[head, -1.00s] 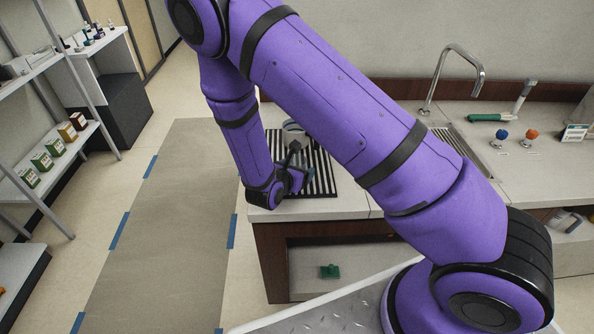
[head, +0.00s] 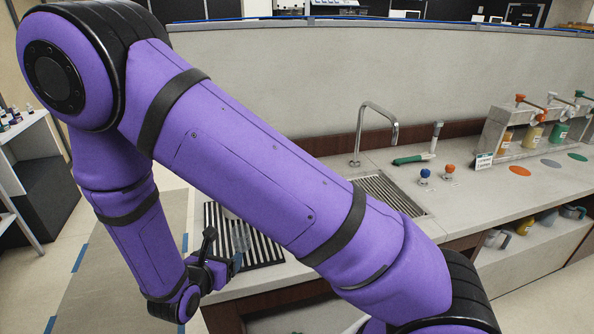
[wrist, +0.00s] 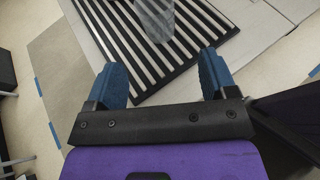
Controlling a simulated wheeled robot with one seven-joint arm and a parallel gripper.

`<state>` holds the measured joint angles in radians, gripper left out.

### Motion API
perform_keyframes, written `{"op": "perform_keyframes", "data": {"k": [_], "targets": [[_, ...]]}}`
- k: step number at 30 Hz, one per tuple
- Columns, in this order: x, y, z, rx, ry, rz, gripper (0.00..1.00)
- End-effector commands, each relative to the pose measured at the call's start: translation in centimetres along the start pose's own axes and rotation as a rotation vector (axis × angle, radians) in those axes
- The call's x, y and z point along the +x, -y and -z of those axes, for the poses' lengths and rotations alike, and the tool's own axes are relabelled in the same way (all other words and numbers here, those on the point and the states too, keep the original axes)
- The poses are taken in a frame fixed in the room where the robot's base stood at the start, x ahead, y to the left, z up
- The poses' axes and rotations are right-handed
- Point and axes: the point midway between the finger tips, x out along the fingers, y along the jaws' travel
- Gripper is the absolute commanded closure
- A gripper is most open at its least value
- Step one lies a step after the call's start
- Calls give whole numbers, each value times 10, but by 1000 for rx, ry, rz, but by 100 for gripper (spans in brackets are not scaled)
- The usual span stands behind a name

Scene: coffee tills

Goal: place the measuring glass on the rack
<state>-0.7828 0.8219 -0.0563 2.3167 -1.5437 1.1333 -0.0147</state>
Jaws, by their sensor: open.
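The measuring glass (wrist: 155,18) is a clear greyish vessel at the top of the wrist view. It appears to stand on the dark slatted rack (wrist: 190,62), beyond my fingertips and apart from them. In the head view the glass (head: 240,237) is partly visible behind my gripper, over the rack (head: 267,251). My gripper (wrist: 166,78) is open, its two blue fingers spread with nothing between them but slats and counter below. In the head view my gripper (head: 235,263) is at the rack's near left side, partly hidden by its own wrist.
A tap (head: 362,135) and sink grating (head: 395,192) lie right of the rack. A green-handled tool (head: 412,159), blue and orange knobs (head: 425,176), and dispensers (head: 533,132) stand further right. My arm hides part of the counter.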

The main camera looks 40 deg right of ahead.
Motion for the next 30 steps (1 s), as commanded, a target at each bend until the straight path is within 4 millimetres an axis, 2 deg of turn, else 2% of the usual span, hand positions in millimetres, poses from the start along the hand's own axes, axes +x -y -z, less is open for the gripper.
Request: {"op": "perform_keyframes", "data": {"k": [5,9,15,21,30], "targets": [[1,12,-45,157,-27,101,22],[0,34,-92,341,-66,223,22],[-7,71,-148,609,-131,387,22],[-20,110,-195,879,-207,534,22],[-50,167,-247,1289,-342,714,22]]}}
